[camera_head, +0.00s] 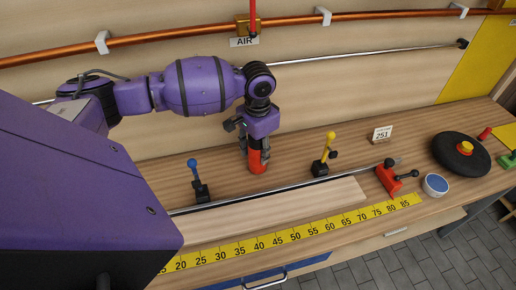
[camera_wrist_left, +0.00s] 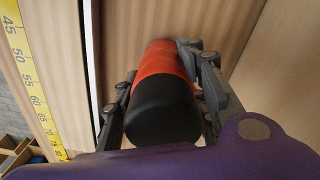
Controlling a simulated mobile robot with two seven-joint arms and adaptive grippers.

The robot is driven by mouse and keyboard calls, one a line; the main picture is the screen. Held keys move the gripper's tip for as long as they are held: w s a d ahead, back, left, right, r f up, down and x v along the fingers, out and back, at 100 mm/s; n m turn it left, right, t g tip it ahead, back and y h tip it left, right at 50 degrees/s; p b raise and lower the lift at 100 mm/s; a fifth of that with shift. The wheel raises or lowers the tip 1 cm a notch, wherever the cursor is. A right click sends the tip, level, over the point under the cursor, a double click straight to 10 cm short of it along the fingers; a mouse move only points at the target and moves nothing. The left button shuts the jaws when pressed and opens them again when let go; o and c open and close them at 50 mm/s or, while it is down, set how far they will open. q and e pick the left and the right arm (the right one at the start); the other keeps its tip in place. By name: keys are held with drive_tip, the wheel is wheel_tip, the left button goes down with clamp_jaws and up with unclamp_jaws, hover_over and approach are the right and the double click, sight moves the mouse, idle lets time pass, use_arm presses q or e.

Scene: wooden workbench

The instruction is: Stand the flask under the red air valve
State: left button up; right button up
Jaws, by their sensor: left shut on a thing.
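The flask (camera_head: 258,161) is red with a black top and is upright, at or just above the bench top near the back; I cannot tell whether it touches. In the left wrist view its black top (camera_wrist_left: 163,108) faces the camera and its red body (camera_wrist_left: 160,60) shows beyond. My left gripper (camera_head: 254,140) points down and is shut on the flask, with a finger on either side of it. The red air valve (camera_head: 252,12) is on the copper pipe at the top, above an AIR label; its upper part is cut off. The flask is below it in the picture. My right gripper is not in view.
A blue-handled lever (camera_head: 196,180) stands left of the flask and a yellow-handled lever (camera_head: 325,155) right of it. A steel rod and pale board (camera_head: 280,208) lie in front, with a yellow ruler (camera_head: 300,232). A red clamp (camera_head: 392,178) and black disc (camera_head: 460,154) are further right.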

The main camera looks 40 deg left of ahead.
use_arm(q)
drive_tip(key=shift+f, duration=0.1)
drive_tip(key=o, duration=1.5)
